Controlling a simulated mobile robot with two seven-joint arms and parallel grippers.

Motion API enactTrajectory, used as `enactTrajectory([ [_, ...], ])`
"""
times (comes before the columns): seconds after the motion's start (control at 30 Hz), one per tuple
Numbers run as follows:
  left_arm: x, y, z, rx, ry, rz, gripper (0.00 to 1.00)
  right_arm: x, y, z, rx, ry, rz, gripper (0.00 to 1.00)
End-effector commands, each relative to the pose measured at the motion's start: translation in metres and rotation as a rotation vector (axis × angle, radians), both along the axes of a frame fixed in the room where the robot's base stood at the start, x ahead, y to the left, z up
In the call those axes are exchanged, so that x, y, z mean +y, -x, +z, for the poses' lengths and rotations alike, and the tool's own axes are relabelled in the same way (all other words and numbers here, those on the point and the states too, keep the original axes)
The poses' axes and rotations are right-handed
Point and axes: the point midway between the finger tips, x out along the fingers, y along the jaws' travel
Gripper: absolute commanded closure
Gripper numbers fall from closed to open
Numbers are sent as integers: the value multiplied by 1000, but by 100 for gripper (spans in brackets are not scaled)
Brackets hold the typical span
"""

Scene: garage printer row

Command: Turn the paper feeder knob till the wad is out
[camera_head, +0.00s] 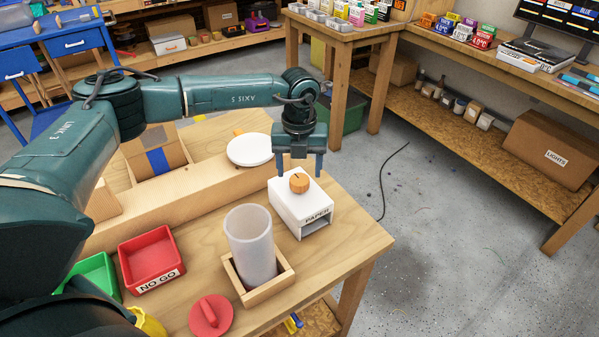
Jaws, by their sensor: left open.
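The paper feeder (285,207) is a white box labelled PAPER on the wooden table, with a dark open slot in its front. Its round orange-brown knob (299,184) sits on top and has a dark mark on it. My left gripper (300,174) comes down from above with its blue fingers apart, one on each side of the knob. I cannot tell whether the fingers touch the knob. No wad shows; the inside of the slot is mostly dark. My right gripper is not in view.
A frosted cylinder (249,245) stands in a wooden holder (270,295) in front of the feeder. A red NO GO tray (150,258), a green tray (97,274) and a red lid (210,316) lie left of it. A white disc (250,149) is behind.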

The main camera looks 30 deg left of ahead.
Motion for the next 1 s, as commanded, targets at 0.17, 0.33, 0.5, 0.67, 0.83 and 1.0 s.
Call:
enactTrajectory([
  [0.17, 0, 0, -23, 2, 0, 0, 35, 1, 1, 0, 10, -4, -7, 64],
  [0.33, 0, 0, -31, 0, 1, 0, 35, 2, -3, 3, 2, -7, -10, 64],
  [0.5, 0, 0, -31, 0, 1, 0, 35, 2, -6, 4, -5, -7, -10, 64],
  [0.67, 0, 0, -31, 0, 1, 0, 43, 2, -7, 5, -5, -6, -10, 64],
  [0.83, 0, 0, -31, 0, 1, 0, 57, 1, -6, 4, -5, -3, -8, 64],
  [1.0, 0, 0, -31, 0, 1, 0, 71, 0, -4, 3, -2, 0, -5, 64],
])
